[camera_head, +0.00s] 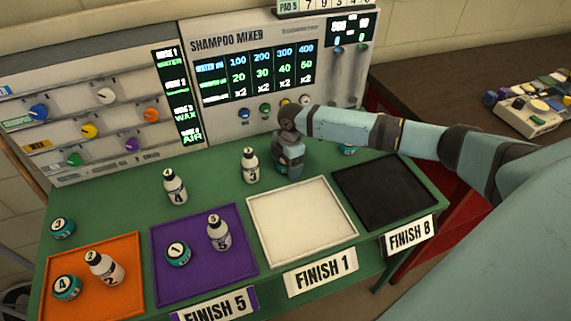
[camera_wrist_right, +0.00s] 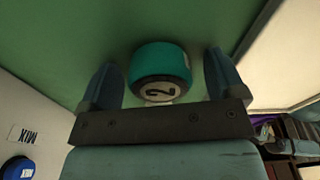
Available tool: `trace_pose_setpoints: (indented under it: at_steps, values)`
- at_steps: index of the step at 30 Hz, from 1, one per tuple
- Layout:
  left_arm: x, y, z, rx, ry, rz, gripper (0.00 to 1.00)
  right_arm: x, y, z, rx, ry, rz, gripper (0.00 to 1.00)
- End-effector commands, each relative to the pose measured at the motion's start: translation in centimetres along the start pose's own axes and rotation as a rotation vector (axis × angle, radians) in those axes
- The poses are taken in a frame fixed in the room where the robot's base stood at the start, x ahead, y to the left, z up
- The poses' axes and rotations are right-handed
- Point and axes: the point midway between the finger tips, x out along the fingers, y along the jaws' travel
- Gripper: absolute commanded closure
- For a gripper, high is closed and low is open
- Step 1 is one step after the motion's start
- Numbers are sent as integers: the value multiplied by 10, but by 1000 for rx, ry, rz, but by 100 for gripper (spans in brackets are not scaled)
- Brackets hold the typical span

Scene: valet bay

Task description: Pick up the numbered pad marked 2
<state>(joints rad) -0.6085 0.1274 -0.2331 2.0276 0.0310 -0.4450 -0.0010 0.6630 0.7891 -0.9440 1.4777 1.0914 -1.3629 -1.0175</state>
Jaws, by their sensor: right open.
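The numbered pad marked 2 (camera_wrist_right: 160,68) is a short teal cylinder with a pale face reading 2. In the right wrist view it sits on the green table top, between the two fingers of my right gripper (camera_wrist_right: 160,58). The fingers are open, with a gap on each side of the pad. In the head view my right gripper (camera_head: 288,168) points down at the table behind the white tray and mostly hides the pad. My left gripper is in neither view.
A white bottle (camera_head: 250,166) stands just left of my right gripper. Another teal pad (camera_head: 347,150) is partly hidden by my right arm. The white tray (camera_head: 302,260) and black tray (camera_head: 415,212) are empty. The shampoo mixer (camera_head: 225,125) stands close behind.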

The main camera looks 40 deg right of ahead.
Motion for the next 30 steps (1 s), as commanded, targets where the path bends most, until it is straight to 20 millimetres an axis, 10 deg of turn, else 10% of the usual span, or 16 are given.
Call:
trace_pose_setpoints:
  at_steps: [4, 11, 23, 30]
  values:
    - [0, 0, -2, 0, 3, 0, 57, 0, 0, 0, 0, 0, 0, 14]
    - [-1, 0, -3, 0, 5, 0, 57, 0, 0, 0, 0, 0, 0, 64]
    - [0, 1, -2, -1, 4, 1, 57, -7, 0, -1, -1, 1, 1, 64]
    - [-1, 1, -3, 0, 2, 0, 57, -42, 1, -5, -1, 1, 3, 64]
